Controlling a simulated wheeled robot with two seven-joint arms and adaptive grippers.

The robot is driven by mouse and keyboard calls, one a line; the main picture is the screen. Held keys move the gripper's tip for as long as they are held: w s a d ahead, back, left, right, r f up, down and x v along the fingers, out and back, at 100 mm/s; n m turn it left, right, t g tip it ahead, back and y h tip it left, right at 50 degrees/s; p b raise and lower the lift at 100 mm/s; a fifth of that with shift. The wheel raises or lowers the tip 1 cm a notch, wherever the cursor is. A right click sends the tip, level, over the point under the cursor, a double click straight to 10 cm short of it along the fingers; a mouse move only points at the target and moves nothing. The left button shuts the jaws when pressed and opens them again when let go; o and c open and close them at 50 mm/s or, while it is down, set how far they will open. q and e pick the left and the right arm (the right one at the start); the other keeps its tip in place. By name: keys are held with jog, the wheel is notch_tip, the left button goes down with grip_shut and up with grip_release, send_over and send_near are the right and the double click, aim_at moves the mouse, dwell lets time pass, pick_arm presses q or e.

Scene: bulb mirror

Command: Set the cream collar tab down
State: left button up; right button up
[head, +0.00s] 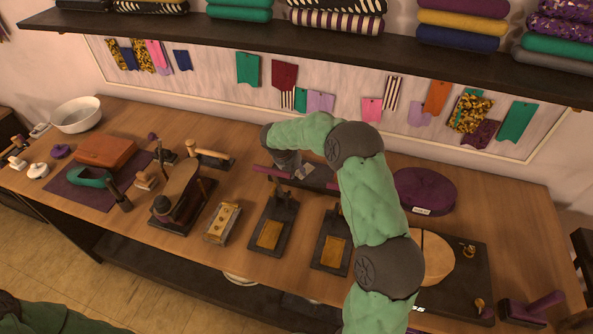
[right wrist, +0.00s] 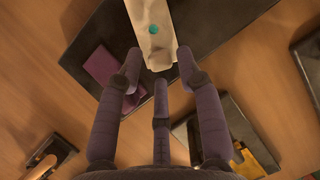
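The cream collar tab (right wrist: 156,32), a pale strip with a small green round mark, shows in the right wrist view over a dark board. Its upper end runs out of that picture. My right gripper (right wrist: 159,62) has three purple fingers. Two fingertips are at either side of the tab's near end and the third is just short of that end. The fingers stand apart, and I see no clear pinch on the tab. In the head view my right gripper (head: 287,168) is low over the back of the bench, partly hidden by my arm. My left gripper is out of view.
A purple piece (right wrist: 101,65) lies on the dark board (right wrist: 216,30) beside the tab. Two dark plates with yellow pads (head: 270,234) (head: 333,251) stand in front. A purple cushion (head: 426,189) is to the right, and a wooden-topped press form (head: 177,190) to the left.

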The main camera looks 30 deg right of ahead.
jog(key=p+v, duration=0.2)
jog(key=v, duration=0.9)
jog(key=shift+r+p, duration=0.3)
jog(key=shift+a, duration=0.1)
